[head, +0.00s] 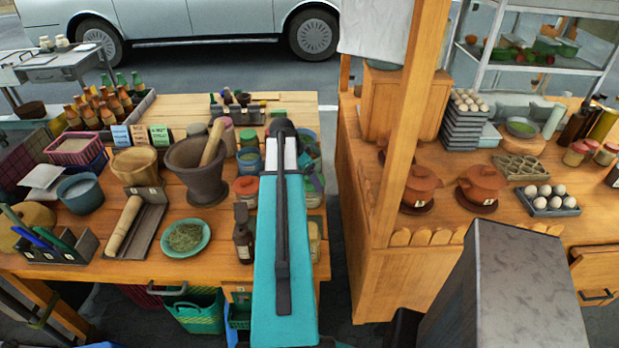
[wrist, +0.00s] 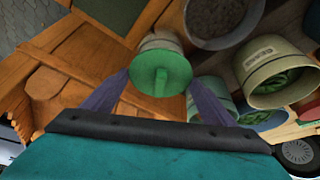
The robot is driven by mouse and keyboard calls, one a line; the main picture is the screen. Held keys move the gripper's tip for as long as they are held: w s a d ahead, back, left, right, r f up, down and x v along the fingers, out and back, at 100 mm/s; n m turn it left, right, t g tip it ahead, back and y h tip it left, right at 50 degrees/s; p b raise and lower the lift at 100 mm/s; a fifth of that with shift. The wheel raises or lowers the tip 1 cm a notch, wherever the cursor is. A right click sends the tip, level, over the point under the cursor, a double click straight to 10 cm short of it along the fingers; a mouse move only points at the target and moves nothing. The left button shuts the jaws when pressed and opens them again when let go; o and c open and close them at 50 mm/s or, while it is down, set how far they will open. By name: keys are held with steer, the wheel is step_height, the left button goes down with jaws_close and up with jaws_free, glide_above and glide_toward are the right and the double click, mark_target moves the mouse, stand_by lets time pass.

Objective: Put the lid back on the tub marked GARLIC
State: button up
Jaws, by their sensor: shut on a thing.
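Another pale tub (wrist: 208,93) with green inside is beside the right finger. In the head view my arm hides most of the gripper and the lid.
A dark stone mortar (head: 197,187) with a wooden pestle stands left of my arm. Jars and a dark bottle (head: 243,243) crowd the wooden table (head: 150,258) near it. A wooden post (head: 409,130) and a second counter are to the right, across a gap.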

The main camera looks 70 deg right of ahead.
stand_by(0.3)
steer(key=o, duration=1.1)
steer(key=shift+r, duration=0.15)
steer(key=shift+r+p, duration=1.55)
steer(key=shift+r, duration=1.8)
steer(key=shift+c, duration=0.4)
jaws_close()
steer(key=shift+f+b, duration=1.55)
steer(key=shift+f, duration=0.9)
